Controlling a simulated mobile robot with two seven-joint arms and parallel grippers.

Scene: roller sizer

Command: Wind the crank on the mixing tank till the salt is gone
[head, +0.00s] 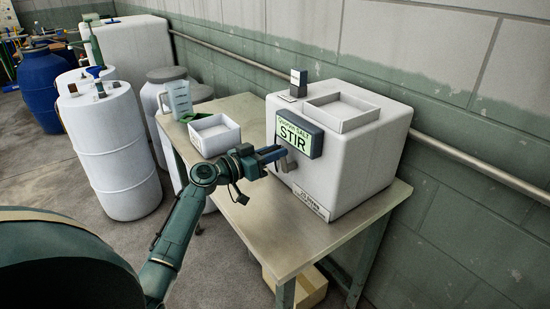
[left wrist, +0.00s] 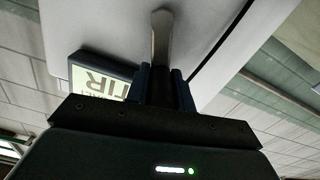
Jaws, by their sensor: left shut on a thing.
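The mixing tank (head: 345,170) is a white box with rounded edges on the table. A lit sign (head: 299,135) on its front reads "STIR", with a smaller line above that seems to mention salt; the sign also shows in the left wrist view (left wrist: 100,82). The crank (head: 288,163) is a grey metal piece on the tank's front, below the sign. My left gripper (head: 275,154) is shut on the crank; in the left wrist view the crank arm (left wrist: 162,40) rises from between the fingers (left wrist: 163,85). The salt and the tank's inside are hidden. My right gripper is out of view.
A white open tray (head: 215,134) and a clear measuring jug (head: 178,99) stand left on the table (head: 255,218). A square-rimmed hopper (head: 341,111) and a small dark-topped box (head: 298,83) are on the tank. White drums (head: 110,150) stand left. A wall runs behind.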

